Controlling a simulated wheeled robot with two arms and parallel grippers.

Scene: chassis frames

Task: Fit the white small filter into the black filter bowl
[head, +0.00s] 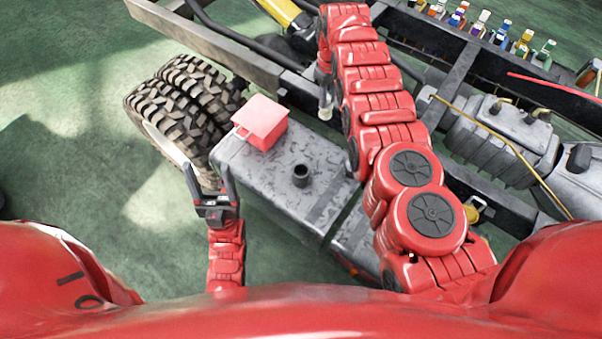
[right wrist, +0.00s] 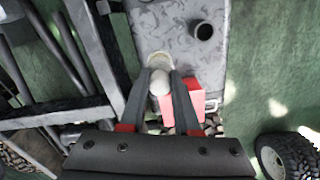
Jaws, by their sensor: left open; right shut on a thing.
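The black filter bowl (head: 301,175) stands upright on the grey tank (head: 322,152), its round opening facing up. It also shows in the right wrist view (right wrist: 203,30), ahead and right of the fingertips. My right gripper (right wrist: 160,72) is shut on the white small filter (right wrist: 160,84), which sits between its fingers, apart from the bowl. In the head view the white filter (head: 325,112) shows at the end of my right arm, beyond the bowl; the fingers there are mostly hidden. My left gripper (head: 208,172) is open and empty, left of the tank.
A red box (head: 262,122) sits on the tank, left of and beyond the bowl. Large tyres (head: 180,105) are at the left. Frame rails (head: 215,45) run behind the tank. Several coloured bottles (head: 480,22) line the far right rail.

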